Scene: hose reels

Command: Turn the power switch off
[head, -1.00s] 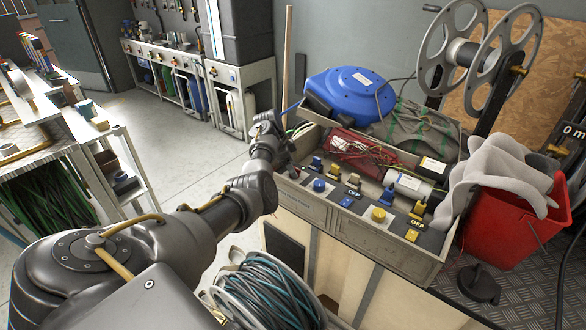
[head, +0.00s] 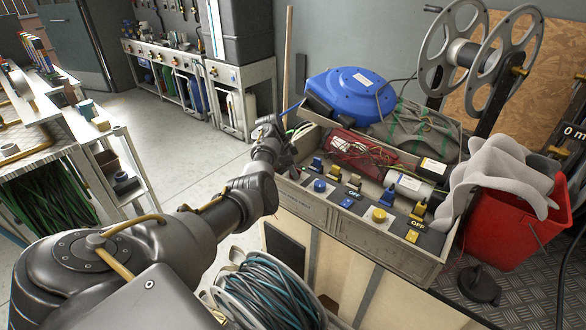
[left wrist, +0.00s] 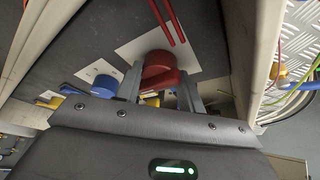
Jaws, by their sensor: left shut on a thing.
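A red knob (left wrist: 160,76) sits on a white plate with red stripes on the dark control panel, in the left wrist view. My left gripper (left wrist: 161,86) is shut on this knob, one finger on each side. In the head view my left gripper (head: 284,158) is at the left end of the panel (head: 343,196) and hides the red knob. Along the panel are a blue knob (head: 320,185), a yellow knob (head: 379,215) and small blue and yellow switches. A label reading OFF (head: 418,225) is near the right end. My right gripper is not in view.
A red bucket (head: 515,225) with grey cloth is at right. A coiled hose (head: 268,292) lies below. Open floor is at left.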

